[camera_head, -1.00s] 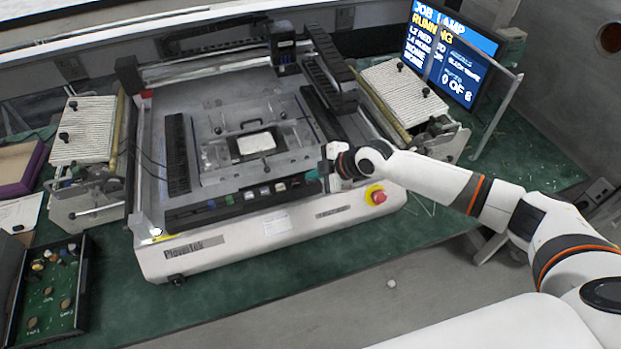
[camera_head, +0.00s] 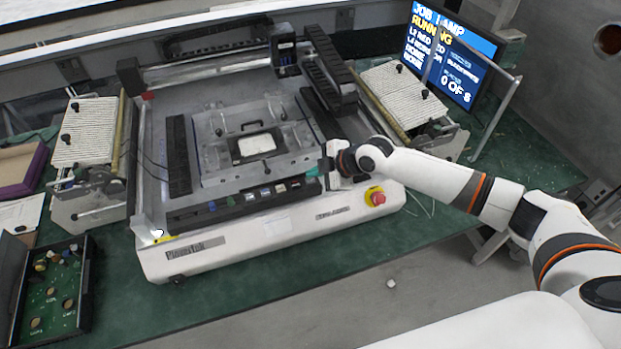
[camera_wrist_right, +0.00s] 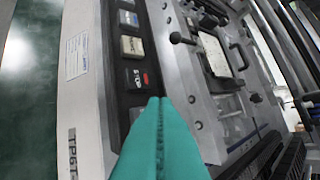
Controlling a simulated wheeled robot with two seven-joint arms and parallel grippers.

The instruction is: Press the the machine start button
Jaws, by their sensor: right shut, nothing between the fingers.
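The machine (camera_head: 285,222) is a white and grey pick-and-place unit on the table. A row of push buttons (camera_head: 265,193) runs along the dark strip at its front. I cannot read which is the start button. My right gripper (camera_head: 313,173) is shut and empty at the right end of the strip. Its teal fingertips (camera_wrist_right: 160,102) lie just below the red-marked button and partly hide the panel there. I cannot tell if they touch it.
A red emergency knob on a yellow base (camera_head: 376,197) is right of the gripper. The monitor (camera_head: 449,55) reads RUNNING. Feeder racks (camera_head: 85,132) (camera_head: 402,93) flank the machine. A tray with a green board (camera_head: 50,290) is at front left. The green tabletop in front is clear.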

